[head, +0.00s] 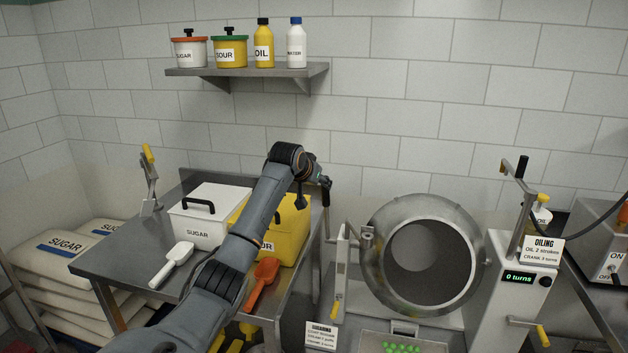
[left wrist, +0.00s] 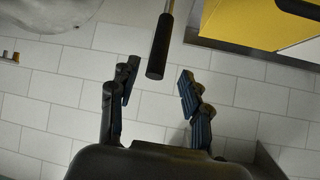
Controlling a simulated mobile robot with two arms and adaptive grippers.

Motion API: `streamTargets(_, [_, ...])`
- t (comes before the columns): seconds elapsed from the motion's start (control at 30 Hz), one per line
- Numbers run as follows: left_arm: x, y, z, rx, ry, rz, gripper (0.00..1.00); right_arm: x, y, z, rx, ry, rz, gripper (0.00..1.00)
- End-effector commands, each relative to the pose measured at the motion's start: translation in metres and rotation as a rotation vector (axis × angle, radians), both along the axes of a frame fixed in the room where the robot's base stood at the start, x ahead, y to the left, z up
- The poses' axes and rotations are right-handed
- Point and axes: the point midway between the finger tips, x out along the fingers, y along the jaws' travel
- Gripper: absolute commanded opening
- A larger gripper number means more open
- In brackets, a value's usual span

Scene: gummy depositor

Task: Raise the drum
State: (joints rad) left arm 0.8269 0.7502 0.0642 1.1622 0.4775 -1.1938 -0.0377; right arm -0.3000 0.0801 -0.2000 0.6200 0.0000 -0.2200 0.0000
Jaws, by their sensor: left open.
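The drum (head: 462,222) is a round grey metal vessel in the head view. Its wide opening faces me and its inside looks empty. To its left a thin lever with a black grip (head: 326,184) stands upright. My left gripper (head: 314,190) is at the height of this grip, with its fingers small and partly hard to make out there. In the left wrist view the open left gripper (left wrist: 155,95) points at the black grip (left wrist: 160,48), which lies ahead, roughly between the fingertips, without visible contact. My right gripper is not in view.
A white sugar bin (head: 196,232) and a yellow bin (head: 290,225) stand on the side table under my left arm. A tray (head: 371,340) with green pieces lies below the drum. The crank box (head: 508,305), reading 0 turns, stands right of it.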

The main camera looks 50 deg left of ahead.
Motion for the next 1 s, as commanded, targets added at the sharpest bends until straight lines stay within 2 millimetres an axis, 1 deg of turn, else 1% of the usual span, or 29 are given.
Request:
streamTargets(0.03, [-0.005, -0.001, 0.005, 0.002, -0.002, 0.0, 0.48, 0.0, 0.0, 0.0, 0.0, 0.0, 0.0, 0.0])
streamTargets(0.1, [-0.011, -0.004, 0.01, 0.001, -0.002, 0.0, 0.48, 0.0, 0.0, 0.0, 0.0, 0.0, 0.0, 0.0])
streamTargets(0.27, [-0.018, -0.007, 0.015, -0.001, 0.0, 0.001, 0.48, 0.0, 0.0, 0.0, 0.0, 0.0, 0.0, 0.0])
streamTargets(0.83, [-0.018, -0.007, 0.016, 0.0, -0.001, 0.001, 0.48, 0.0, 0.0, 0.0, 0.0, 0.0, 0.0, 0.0])
streamTargets(0.93, [-0.017, -0.009, 0.009, -0.002, 0.007, 0.0, 0.48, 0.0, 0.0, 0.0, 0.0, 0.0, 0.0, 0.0])
streamTargets(0.97, [-0.017, -0.01, 0.002, -0.002, 0.013, -0.002, 0.48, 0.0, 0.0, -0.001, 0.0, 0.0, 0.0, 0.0])
streamTargets(1.0, [-0.015, -0.012, -0.011, -0.003, 0.025, -0.004, 0.48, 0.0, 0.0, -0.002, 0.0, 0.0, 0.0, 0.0])
